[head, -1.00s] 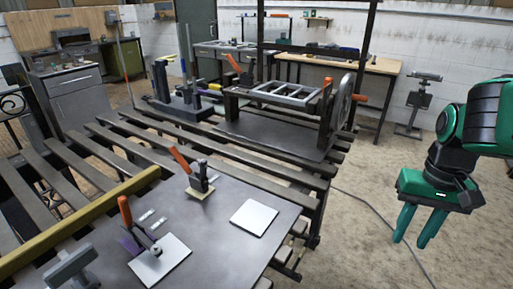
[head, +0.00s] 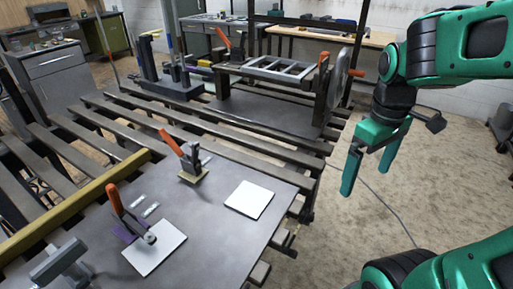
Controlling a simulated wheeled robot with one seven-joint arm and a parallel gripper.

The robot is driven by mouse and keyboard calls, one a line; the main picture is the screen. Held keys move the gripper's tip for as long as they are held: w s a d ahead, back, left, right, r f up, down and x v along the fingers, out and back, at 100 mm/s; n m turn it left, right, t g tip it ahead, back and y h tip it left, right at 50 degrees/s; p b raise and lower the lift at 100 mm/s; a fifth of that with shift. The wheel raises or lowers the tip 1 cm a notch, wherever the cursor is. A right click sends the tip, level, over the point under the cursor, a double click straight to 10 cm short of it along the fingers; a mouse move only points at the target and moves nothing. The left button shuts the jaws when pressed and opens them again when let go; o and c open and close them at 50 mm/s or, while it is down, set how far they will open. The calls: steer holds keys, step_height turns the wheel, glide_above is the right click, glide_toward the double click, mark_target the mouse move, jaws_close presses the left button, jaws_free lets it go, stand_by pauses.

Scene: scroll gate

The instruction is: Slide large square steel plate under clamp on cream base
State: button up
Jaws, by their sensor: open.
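A pale square steel plate (head: 249,199) lies flat on the dark metal tabletop, near its right edge. To its left stands a toggle clamp (head: 187,153) with an orange handle, on a small cream base (head: 193,177); a gap of bare tabletop lies between plate and base. A second pale square plate (head: 160,255) lies nearer, with its far left part under the pad of another orange-handled clamp (head: 122,213) on a purple base. My gripper (head: 367,181) is open and empty, fingers pointing down, to the right of the table and apart from both plates.
Small light strips (head: 150,210) lie by the purple-based clamp. A yellow bar (head: 75,205) runs along the tabletop's left side. Behind are dark slats (head: 215,125) and a frame fixture (head: 285,70). A grey post-like fixture (head: 58,262) stands front left. Floor is open at right.

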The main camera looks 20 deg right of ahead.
steer(key=w+a+r+n, duration=0.1)
steer(key=w+a+n, duration=0.95)
steer(key=n, duration=1.35)
glide_above(259, 186)
steer(key=shift+a+r, duration=0.15)
step_height(259, 186, down, 11)
steer(key=shift+r, duration=0.1)
